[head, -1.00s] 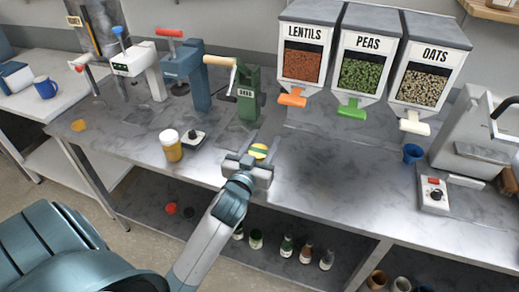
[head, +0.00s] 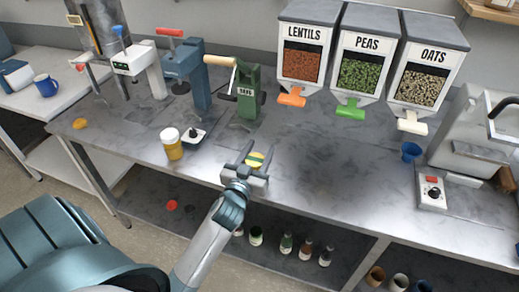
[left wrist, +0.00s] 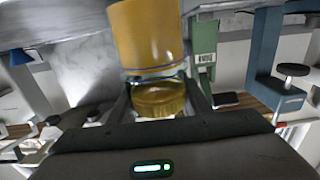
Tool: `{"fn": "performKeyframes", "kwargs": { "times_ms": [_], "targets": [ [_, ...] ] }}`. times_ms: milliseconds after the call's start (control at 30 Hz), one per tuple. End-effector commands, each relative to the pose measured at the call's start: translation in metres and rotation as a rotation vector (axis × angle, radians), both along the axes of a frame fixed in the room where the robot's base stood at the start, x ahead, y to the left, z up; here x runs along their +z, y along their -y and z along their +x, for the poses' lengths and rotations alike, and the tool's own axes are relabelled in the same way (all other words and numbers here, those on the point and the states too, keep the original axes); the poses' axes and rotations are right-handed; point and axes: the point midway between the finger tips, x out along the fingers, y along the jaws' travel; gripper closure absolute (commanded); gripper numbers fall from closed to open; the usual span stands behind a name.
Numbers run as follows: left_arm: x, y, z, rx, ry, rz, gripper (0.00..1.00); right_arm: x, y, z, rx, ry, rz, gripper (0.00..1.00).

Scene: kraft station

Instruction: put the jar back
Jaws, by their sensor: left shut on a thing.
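My left gripper (head: 252,158) is shut on a yellow jar (head: 256,159) near the front edge of the workbench. In the head view only a small yellow part with a dark stripe shows between the fingers. In the left wrist view, which is roughly upside down, the jar's amber body (left wrist: 147,38) and a gold lid-like end (left wrist: 158,99) show at the fingers. Whether the jar touches the bench is hidden. Another jar, amber with a white lid (head: 172,144), stands to the left on the bench. My right gripper is not in view.
A small white device with a black knob (head: 193,137) stands beside the white-lidded jar. Green (head: 247,100) and blue (head: 198,75) presses stand behind. Lentils, peas (head: 362,70) and oats dispensers are at back right. A blue cup (head: 411,152) stands right. The middle bench is clear.

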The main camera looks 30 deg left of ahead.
Motion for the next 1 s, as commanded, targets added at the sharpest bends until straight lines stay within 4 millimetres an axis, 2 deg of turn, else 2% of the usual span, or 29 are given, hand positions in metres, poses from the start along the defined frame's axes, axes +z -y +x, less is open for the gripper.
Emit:
{"fn": "performKeyframes", "kwargs": {
  "times_ms": [367, 400, 433, 867, 1000],
  "targets": [
    [-0.003, 0.0, 0.0, 0.0, 0.003, 0.001, 1.0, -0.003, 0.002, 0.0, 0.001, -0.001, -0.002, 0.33],
    [-0.002, 0.0, 0.0, 0.0, 0.0, 0.0, 0.46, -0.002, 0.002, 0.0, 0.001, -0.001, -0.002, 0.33],
    [-0.002, 0.0, 0.0, 0.0, 0.0, 0.0, 0.39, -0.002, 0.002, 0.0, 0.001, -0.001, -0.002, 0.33],
    [0.002, 0.0, 0.0, 0.0, 0.001, 0.001, 0.37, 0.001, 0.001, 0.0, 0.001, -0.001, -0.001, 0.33],
    [-0.002, 0.003, -0.011, 0.0, -0.001, 0.0, 0.37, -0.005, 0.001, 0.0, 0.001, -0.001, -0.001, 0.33]
  ]
}}
